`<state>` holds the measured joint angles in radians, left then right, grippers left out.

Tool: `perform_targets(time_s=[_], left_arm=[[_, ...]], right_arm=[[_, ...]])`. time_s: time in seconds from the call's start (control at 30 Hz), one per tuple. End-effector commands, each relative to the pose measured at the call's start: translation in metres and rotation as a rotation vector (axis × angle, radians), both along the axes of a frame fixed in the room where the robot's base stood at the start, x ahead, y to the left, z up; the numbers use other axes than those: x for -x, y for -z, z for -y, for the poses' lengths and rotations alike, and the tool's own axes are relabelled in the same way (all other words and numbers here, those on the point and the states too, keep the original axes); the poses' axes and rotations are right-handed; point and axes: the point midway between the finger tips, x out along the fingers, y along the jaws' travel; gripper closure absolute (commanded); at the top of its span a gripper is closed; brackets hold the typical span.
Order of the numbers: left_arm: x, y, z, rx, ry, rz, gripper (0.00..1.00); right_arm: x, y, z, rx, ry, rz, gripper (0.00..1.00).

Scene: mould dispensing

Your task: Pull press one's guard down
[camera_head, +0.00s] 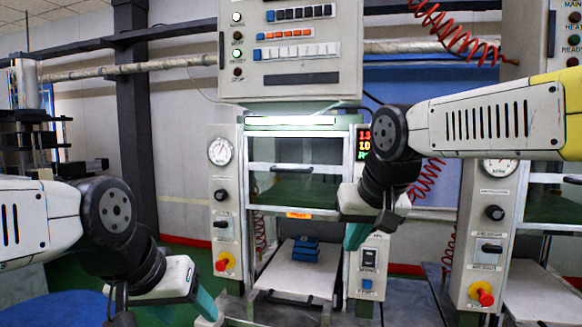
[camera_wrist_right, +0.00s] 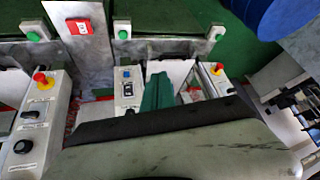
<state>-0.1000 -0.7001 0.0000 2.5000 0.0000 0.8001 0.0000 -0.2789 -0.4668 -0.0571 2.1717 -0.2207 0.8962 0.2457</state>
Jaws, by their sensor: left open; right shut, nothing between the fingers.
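The middle press has a clear framed guard with a dark bar handle (camera_head: 291,168) across it. The guard (camera_head: 262,184) is up, level with the gauge and knob, and the opening below it is uncovered. My right gripper (camera_head: 356,237) is shut and empty, its teal fingers pointing down in front of the press's right post, lower than the handle and right of it. Its teal fingers also show in the right wrist view (camera_wrist_right: 158,92). My left gripper (camera_head: 186,308) is open at the bottom left, low and left of the press, partly cut off by the frame.
A dark blue stacked block (camera_head: 306,248) lies on the press's lower plate (camera_head: 284,277). The left post carries a red-and-yellow stop button (camera_head: 224,262). A second press (camera_head: 486,215) stands at right, partly behind my right arm. Red coiled hoses hang nearby.

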Motion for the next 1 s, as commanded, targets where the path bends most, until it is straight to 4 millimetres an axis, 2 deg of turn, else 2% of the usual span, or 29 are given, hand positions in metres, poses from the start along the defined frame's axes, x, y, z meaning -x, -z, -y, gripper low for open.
perform_targets(time_s=[0.03,0.1,0.17,0.2,0.3,0.4,0.5,0.6,0.73,0.87,1.0], left_arm=[[0.000,0.000,0.000,0.000,0.000,0.000,0.41],[0.000,0.000,0.000,0.000,0.000,0.000,0.41],[0.000,0.000,0.000,0.000,0.000,0.000,0.41],[0.000,0.000,0.000,0.000,0.000,0.000,0.41],[0.000,0.000,0.000,0.000,0.000,0.000,0.41],[0.000,0.000,0.000,0.000,0.000,0.000,0.41],[0.000,0.000,0.000,0.000,0.000,0.000,0.41],[0.000,0.000,0.000,0.000,0.000,0.000,0.41],[0.000,0.000,0.000,0.000,0.000,0.000,0.41],[0.000,0.000,0.000,0.000,0.000,0.000,0.41],[0.000,0.000,0.000,0.000,0.000,0.000,0.41]], right_arm=[[-0.031,-0.022,-0.007,0.023,0.012,0.013,1.00],[-0.069,-0.051,-0.013,0.055,0.056,0.041,1.00],[-0.102,-0.076,-0.023,0.081,0.100,0.075,1.00],[-0.123,-0.092,-0.031,0.097,0.131,0.102,1.00],[-0.167,-0.132,-0.056,0.129,0.211,0.181,1.00],[-0.197,-0.164,-0.082,0.146,0.284,0.263,1.00],[-0.214,-0.188,-0.103,0.150,0.337,0.331,1.00],[-0.222,-0.201,-0.114,0.148,0.368,0.371,1.00],[-0.229,-0.203,-0.116,0.148,0.383,0.386,1.00],[-0.242,-0.192,-0.111,0.149,0.384,0.383,1.00],[-0.264,-0.176,-0.103,0.151,0.383,0.382,1.00]])
